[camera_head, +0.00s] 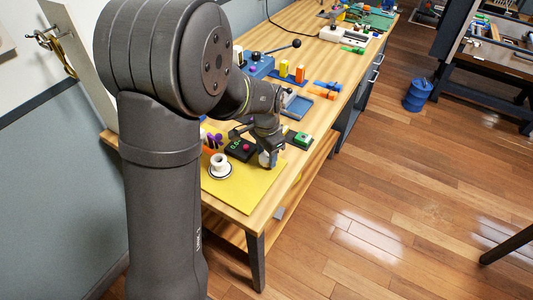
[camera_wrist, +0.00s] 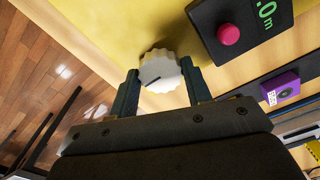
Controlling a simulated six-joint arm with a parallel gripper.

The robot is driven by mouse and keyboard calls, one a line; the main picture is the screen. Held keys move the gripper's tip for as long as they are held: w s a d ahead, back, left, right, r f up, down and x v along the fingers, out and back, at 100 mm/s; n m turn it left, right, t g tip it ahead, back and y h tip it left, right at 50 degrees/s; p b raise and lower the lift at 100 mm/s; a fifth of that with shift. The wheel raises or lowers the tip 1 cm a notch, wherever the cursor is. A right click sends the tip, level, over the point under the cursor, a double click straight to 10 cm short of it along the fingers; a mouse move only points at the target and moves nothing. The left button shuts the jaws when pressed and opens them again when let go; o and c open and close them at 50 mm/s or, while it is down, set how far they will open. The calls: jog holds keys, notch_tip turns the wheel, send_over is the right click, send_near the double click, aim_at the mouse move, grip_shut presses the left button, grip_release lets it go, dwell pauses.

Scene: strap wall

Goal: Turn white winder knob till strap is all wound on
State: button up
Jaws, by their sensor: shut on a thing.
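The white winder knob (camera_wrist: 160,71) has a scalloped rim and a short dark mark on its face. In the wrist view it sits between the two fingers of my gripper (camera_wrist: 161,88), which is shut on it. In the head view my gripper (camera_head: 268,156) is low over the right part of the yellow mat (camera_head: 240,194), and the knob is mostly hidden by it. A white spool-like piece (camera_head: 220,162) with a dark ring at its base stands on the mat to the left. I cannot make out the strap.
A dark box with a pink button (camera_wrist: 229,34) and a green display (camera_wrist: 266,10) is close to the knob. A purple box (camera_wrist: 281,88) lies beyond it. Several coloured items crowd the bench farther back. The mat's front part is clear.

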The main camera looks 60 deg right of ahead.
jog(key=n, duration=0.9)
jog(key=shift+s+n, duration=0.1)
jog(key=shift+n, duration=0.2)
jog(key=n, duration=0.4)
jog(key=shift+n, duration=2.5)
jog(key=o, duration=1)
